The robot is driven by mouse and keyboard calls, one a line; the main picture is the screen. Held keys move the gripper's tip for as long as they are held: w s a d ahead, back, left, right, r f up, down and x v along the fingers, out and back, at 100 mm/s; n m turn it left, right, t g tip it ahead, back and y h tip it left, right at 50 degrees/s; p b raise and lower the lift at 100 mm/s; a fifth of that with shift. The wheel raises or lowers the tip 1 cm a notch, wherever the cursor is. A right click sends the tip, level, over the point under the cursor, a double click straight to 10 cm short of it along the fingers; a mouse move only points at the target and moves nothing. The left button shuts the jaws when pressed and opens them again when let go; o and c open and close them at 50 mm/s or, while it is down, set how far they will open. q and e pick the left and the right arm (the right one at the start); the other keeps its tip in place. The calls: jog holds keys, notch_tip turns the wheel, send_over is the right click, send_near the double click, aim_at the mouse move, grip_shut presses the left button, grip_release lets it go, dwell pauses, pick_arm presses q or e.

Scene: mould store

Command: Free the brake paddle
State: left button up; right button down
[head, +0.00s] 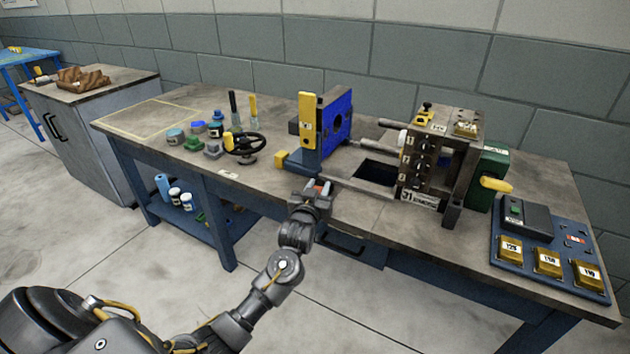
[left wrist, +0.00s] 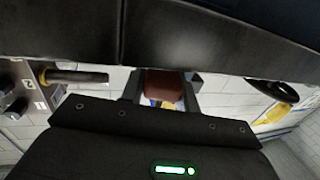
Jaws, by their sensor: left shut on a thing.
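My left gripper (head: 317,187) is at the front edge of the bench, just in front of the blue mould plate. It is shut on a small red-brown piece (left wrist: 164,84), which sits between its two fingers in the left wrist view. Only a bit of red shows between the fingers in the head view. This piece may be the brake paddle, but no label on it shows. What it is fixed to is hidden. A yellow upright plate (head: 306,121) stands on the near side of the blue mould plate (head: 336,121). My right gripper is not in view.
A mould block with dark knobs (head: 421,160) stands right of a dark opening (head: 376,172) in the bench. A black handwheel (head: 245,146) and several small pots stand left. A blue panel (head: 549,262) lies right. The bench's left end (head: 140,120) is clear.

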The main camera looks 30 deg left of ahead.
pick_arm(q)
jog(key=n+y, duration=0.1)
jog(key=y, duration=0.1)
jog(key=d+n+g+y+p, duration=0.1)
jog(key=shift+w+r+n+g+y+p, duration=0.1)
jog(key=shift+w+n+g+y+p, duration=0.1)
jog(key=shift+n+g+y+p, duration=0.15)
jog(key=shift+w+d+n+g+y, duration=0.1)
jog(key=shift+n+g+y, duration=0.45)
jog(key=shift+y, duration=0.5)
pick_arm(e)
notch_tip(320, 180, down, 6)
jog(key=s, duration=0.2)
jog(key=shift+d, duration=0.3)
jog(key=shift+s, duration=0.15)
pick_arm(q)
jog(key=o, duration=1)
jog(key=shift+p, duration=0.3)
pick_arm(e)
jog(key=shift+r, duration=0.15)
